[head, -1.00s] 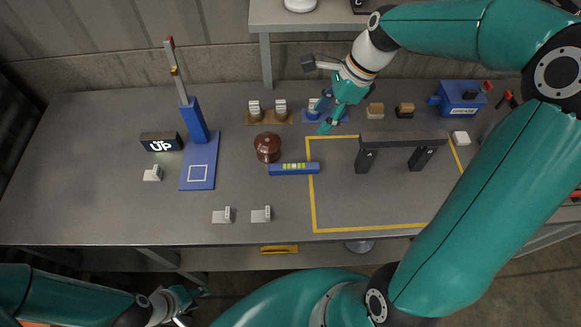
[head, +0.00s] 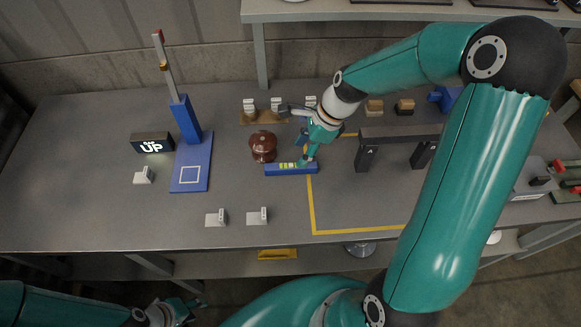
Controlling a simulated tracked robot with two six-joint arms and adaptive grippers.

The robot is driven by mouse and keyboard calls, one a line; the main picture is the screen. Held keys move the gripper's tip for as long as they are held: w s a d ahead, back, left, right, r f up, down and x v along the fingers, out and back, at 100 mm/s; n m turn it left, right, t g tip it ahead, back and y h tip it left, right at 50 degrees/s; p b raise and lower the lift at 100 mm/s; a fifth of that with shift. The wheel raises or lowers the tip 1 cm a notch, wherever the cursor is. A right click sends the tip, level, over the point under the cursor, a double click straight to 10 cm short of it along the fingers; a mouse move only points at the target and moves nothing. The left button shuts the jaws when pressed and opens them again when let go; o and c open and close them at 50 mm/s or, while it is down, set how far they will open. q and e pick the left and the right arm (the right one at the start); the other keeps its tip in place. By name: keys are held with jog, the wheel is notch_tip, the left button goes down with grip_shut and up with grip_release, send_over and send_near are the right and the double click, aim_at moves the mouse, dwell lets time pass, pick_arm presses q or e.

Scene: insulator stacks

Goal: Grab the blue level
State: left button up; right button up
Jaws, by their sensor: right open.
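The blue level (head: 280,170) lies flat on the grey table, in front of a brown insulator and across the left yellow line. Its yellow-green vial shows near the middle. My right gripper (head: 304,160) points down at the right part of the level, with its fingertips at or just above it. It is open, and I cannot tell whether it touches the level. My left gripper (head: 186,310) is low at the bottom left, off the table's front edge and far from the level. Its fingers are too small to judge.
The brown insulator (head: 263,146) stands close behind the level. A dark bridge-like stand (head: 403,135) is to the right inside the yellow outline. A blue post stand (head: 191,162) and an "UP" sign (head: 152,142) are at left. Small white blocks (head: 216,218) lie near the front.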

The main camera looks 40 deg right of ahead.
aim_at(292, 165)
jog(key=shift+p+x, duration=0.3)
jog(key=shift+x, duration=2.8)
grip_shut()
